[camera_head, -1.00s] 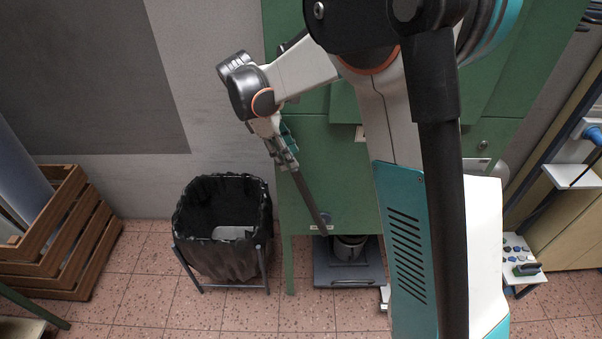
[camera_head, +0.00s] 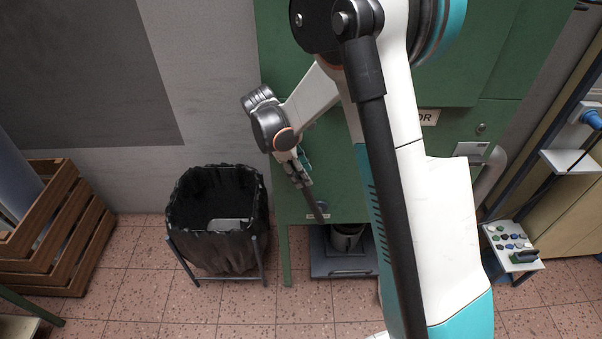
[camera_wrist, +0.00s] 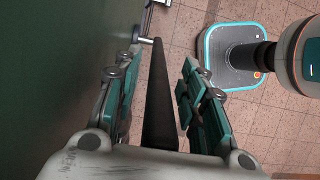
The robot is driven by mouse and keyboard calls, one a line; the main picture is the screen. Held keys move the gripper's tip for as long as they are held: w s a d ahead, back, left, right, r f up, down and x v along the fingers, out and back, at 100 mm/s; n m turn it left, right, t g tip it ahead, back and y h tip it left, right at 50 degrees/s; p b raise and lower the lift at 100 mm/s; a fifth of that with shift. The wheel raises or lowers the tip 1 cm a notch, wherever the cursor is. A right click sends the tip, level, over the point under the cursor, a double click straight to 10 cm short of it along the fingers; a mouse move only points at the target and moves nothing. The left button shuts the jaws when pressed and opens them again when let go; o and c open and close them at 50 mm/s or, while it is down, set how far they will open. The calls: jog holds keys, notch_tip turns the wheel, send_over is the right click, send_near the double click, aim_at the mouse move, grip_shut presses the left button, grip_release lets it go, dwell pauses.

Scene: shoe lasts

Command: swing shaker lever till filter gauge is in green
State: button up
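The shaker lever is a dark rod (camera_head: 314,207) slanting out from the front of the green cabinet (camera_head: 300,148). My gripper (camera_head: 303,183) is at its upper end, left of my upper arm. In the wrist view the lever (camera_wrist: 160,95) runs lengthwise between the two teal-padded fingers of my gripper (camera_wrist: 162,58). Gaps show beside the lever, clearest at the left finger, so the fingers are around it rather than visibly clamped. I cannot make out the filter gauge; my arm covers much of the cabinet.
A black-lined bin (camera_head: 218,225) stands left of the cabinet, with wooden crates (camera_head: 55,230) farther left. A dark pan with a round container (camera_head: 345,240) is under the cabinet. A small stand with buttons (camera_head: 513,246) is at right. Tiled floor is open in front.

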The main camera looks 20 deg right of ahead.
jog(key=shift+c, duration=0.3)
grip_shut()
jog(key=s+d+t+y, duration=0.1)
jog(key=s+d+y, duration=0.1)
jog(key=d, duration=0.4)
jog(key=shift+r+y+p, duration=0.3)
jog(key=shift+r+y, duration=0.1)
jog(key=shift+o, duration=0.3)
grip_release()
jog(key=shift+a, duration=0.1)
